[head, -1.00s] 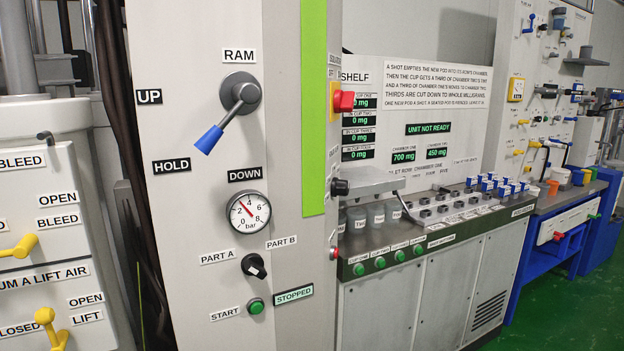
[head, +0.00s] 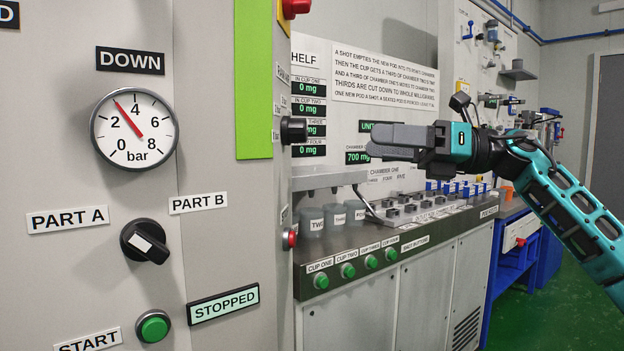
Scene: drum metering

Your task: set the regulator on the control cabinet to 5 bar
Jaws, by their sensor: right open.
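A round pressure gauge (head: 134,129) marked in bar sits on the cabinet front (head: 200,270) under the DOWN label. Its red needle points up and left, between 2 and 4, at about 3. A black round knob (head: 293,130) sticks out from the cabinet's right side; its label is too small to read, so I cannot confirm it is the regulator. My right gripper (head: 371,144) is open and empty. It points left toward the black knob, apart from it. My left gripper is not in view.
A black selector (head: 146,242) between PART A and PART B and a green START button (head: 153,326) are on the front. A red knob (head: 295,8) and a red button (head: 290,238) are on the side. A bench with cups (head: 334,218) stands behind.

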